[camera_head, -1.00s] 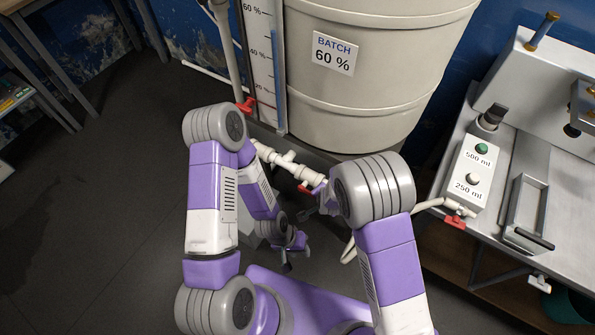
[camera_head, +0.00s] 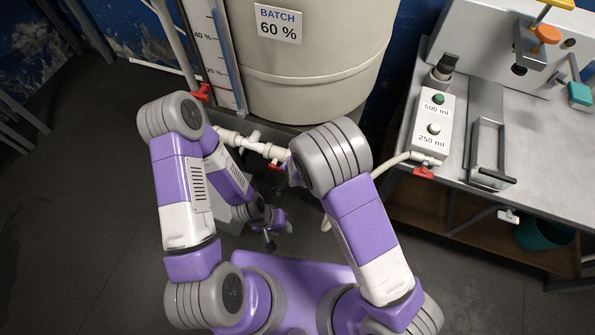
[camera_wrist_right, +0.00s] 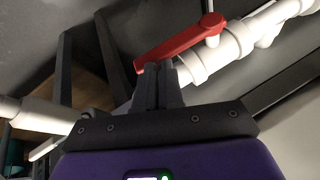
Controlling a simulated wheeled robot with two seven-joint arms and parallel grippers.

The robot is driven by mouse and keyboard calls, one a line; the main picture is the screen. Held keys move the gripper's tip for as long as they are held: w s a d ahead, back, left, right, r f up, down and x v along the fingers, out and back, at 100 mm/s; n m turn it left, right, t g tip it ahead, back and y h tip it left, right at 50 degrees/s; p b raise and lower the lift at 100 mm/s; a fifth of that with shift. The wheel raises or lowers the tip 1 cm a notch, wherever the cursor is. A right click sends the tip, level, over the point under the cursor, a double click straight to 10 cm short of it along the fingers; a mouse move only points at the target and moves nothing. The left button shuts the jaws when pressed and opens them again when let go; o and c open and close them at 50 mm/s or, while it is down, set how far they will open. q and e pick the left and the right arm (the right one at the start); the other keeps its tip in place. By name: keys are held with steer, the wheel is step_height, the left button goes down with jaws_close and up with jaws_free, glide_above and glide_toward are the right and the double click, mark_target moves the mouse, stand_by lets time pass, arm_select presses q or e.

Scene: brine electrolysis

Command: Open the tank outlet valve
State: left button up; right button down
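The tank outlet is a white pipe (camera_head: 254,144) below the big beige tank (camera_head: 315,70). Its red lever (camera_head: 276,166) shows just left of my right forearm. In the right wrist view the red lever (camera_wrist_right: 180,41) slants from the white valve body (camera_wrist_right: 217,50) down to the left. My right gripper (camera_wrist_right: 157,68) has its fingers together right at the lever's lower end; whether they touch it I cannot tell. In the head view my right arm mostly hides that gripper. My left gripper (camera_head: 279,238) hangs low over the floor, open and empty, away from the valve.
Another red valve (camera_head: 202,93) sits by the level gauge (camera_head: 217,60). At right a steel bench (camera_head: 540,130) holds a button box (camera_head: 432,125) with a red-handled tap (camera_head: 424,173) below. Dark floor (camera_head: 80,220) is free at left.

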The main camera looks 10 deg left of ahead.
steer(key=s+d+r+p, duration=0.5)
steer(key=d+r, duration=0.2)
steer(key=r, duration=0.1)
steer(key=shift+s+d+p, duration=0.3)
steer(key=shift+p, duration=0.1)
steer(key=shift+r, duration=0.1)
steer(key=s+d+f+n+g+y+p, duration=0.1)
steer(key=s+d+f+n+g+y, duration=0.1)
steer(key=s+d+f, duration=0.6)
steer(key=s+d+n+g, duration=0.1)
steer(key=s+g, duration=0.1)
steer(key=s, duration=0.1)
steer(key=shift+d, duration=0.3)
